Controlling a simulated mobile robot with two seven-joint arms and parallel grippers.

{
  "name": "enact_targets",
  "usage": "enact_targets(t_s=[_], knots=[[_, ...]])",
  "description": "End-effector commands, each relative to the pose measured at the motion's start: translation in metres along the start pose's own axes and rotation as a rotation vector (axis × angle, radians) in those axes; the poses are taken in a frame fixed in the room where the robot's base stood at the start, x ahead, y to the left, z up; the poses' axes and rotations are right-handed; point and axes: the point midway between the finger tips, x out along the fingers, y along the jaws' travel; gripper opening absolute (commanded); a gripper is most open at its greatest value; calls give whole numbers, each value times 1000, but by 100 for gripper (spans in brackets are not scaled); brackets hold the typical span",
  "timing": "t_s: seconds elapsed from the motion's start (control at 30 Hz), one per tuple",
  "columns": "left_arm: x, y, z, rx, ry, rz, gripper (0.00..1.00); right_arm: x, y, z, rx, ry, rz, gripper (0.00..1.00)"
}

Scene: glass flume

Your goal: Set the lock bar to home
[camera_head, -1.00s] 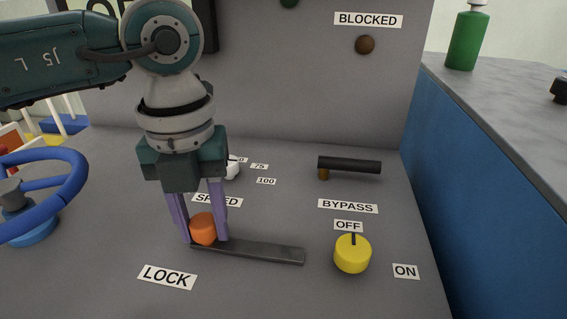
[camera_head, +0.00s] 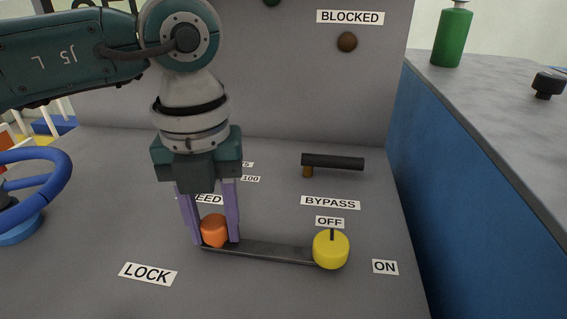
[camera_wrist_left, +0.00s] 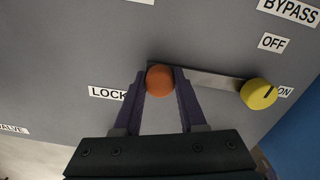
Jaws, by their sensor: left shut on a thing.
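The lock bar (camera_head: 265,252) is a dark flat strip with an orange knob (camera_head: 214,231) at its left end. It lies on the grey panel to the right of the LOCK label (camera_head: 147,273). Its right end reaches the yellow dial (camera_head: 331,249), which hides the tip. My left gripper (camera_head: 213,240) points down and is shut on the orange knob, one finger on each side. The left wrist view also shows the orange knob (camera_wrist_left: 160,79) between the fingertips, and the bar (camera_wrist_left: 210,82) running to the yellow dial (camera_wrist_left: 258,94). My right gripper is not seen.
A blue handwheel (camera_head: 35,185) is at the left. A green bottle (camera_head: 452,38) stands on the counter at right.

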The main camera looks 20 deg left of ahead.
Motion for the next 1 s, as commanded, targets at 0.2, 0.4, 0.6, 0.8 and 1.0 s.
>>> enact_targets(t_s=[0.2,0.4,0.6,0.8,1.0], knots=[[-1,-5,-2,7,1,-15,46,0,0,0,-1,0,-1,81],[-1,-4,-1,6,1,-12,69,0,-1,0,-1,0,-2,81],[0,-3,-1,4,0,-10,71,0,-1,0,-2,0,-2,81],[-12,-3,0,4,-2,-10,71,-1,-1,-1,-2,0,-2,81],[-52,-3,0,6,-5,-12,71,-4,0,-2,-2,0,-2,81]])
